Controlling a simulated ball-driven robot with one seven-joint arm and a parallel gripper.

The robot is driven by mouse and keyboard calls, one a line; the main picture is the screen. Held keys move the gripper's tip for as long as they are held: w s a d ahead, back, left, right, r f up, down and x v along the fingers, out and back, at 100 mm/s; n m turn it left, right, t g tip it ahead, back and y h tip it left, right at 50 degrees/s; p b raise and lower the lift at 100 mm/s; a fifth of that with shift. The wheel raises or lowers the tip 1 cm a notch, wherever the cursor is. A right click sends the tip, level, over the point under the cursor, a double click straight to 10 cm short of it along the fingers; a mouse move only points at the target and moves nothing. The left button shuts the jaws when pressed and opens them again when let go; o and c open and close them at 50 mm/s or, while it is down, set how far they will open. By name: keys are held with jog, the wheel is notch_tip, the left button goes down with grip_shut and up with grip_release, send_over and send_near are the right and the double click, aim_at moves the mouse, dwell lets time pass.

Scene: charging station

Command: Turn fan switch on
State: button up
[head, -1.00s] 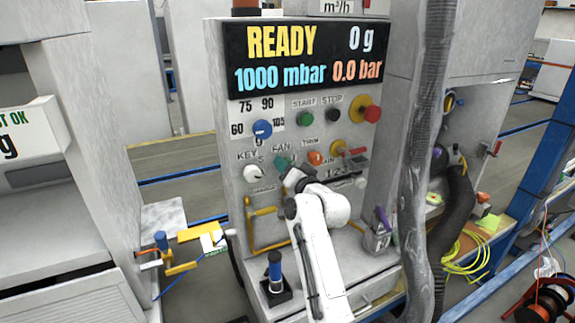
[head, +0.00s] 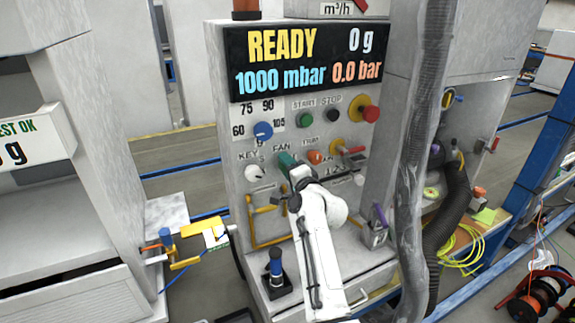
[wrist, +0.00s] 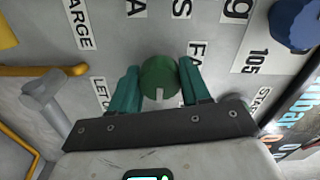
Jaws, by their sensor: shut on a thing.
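The fan switch is a round green knob with a pale mark, seen in the wrist view (wrist: 159,75) on the grey panel beside the partly hidden FAN label. The mark points toward the bottom of the wrist view. My gripper (wrist: 160,72) has its two teal fingers on either side of the knob and is shut on it. In the head view my gripper (head: 288,164) is at the panel just below the FAN label, and it and my wrist hide most of the switch.
Nearby on the panel are a white key switch (head: 254,172), an orange trim knob (head: 315,157), a blue dial (head: 263,131) and a green start button (head: 304,119). A display (head: 305,58) reads READY. A grey hose (head: 422,150) hangs right of the panel.

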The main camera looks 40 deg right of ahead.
dwell(0.4)
jog(key=o, duration=1)
jog(key=shift+o, duration=0.2)
jog(key=b+v, duration=0.1)
jog(key=v, duration=0.9)
jog(key=shift+s, duration=0.4)
